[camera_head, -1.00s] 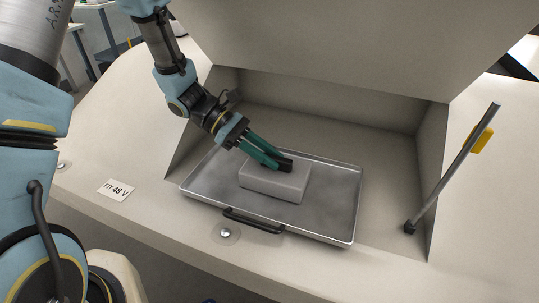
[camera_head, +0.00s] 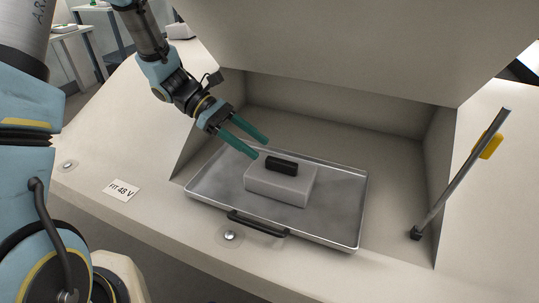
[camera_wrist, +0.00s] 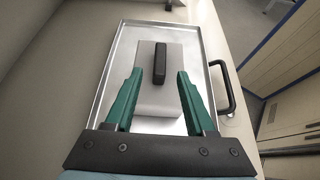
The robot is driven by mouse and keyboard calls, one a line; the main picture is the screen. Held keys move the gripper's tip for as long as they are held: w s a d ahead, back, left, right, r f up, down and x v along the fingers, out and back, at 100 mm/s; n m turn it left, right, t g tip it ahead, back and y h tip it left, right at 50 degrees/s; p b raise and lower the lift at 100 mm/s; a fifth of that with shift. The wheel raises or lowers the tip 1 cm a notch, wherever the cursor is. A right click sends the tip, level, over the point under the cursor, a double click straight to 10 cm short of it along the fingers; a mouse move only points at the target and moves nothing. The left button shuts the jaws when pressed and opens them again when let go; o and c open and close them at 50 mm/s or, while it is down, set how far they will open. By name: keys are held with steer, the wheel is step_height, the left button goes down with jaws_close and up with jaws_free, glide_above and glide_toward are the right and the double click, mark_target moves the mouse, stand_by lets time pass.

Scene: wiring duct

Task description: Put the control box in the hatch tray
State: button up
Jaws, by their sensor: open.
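The control box (camera_head: 279,187) is a light grey block with a black handle (camera_head: 282,165) on top. It rests inside the metal hatch tray (camera_head: 342,222), near the middle. The tray sits in the recess of the pale housing. My gripper (camera_head: 261,148) is open and empty, above and to the left of the box, its green fingers apart from the handle. In the wrist view, the box (camera_wrist: 160,100) and its black handle show ahead, between and beyond the two fingers (camera_wrist: 158,80). The tray's rim (camera_wrist: 118,60) surrounds the box there.
The tray has a black front handle (camera_head: 257,224). A grey strut (camera_head: 460,175) with a yellow tab (camera_head: 488,146) stands at the right of the recess. The raised lid (camera_head: 370,50) hangs above. A label reading "FIT 48 V" (camera_head: 123,190) lies at the left.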

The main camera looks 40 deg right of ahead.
steer(key=v, duration=0.5)
steer(key=shift+w+a+r, duration=0.15)
steer(key=shift+w+r, duration=0.05)
steer(key=shift+w, duration=0.05)
steer(key=w+a+m+t+y, duration=0.1)
steer(key=a+t, duration=0.3)
steer(key=a, duration=0.6)
steer(key=w+a+m+t+y, duration=0.2)
steer(key=a+m+t+y, duration=0.1)
steer(key=a, duration=0.7)
steer(key=w+a+m+t+y, duration=0.1)
steer(key=a+m+t+y, duration=0.1)
steer(key=a, duration=0.8)
steer(key=m+t, duration=0.1)
steer(key=t, duration=0.1)
steer(key=shift+w+a+r+m+t, duration=0.2)
steer(key=shift+w+r+m+t, duration=0.2)
step_height(320, 180, up, 7)
steer(key=p, duration=0.6)
steer(key=shift+f, duration=0.1)
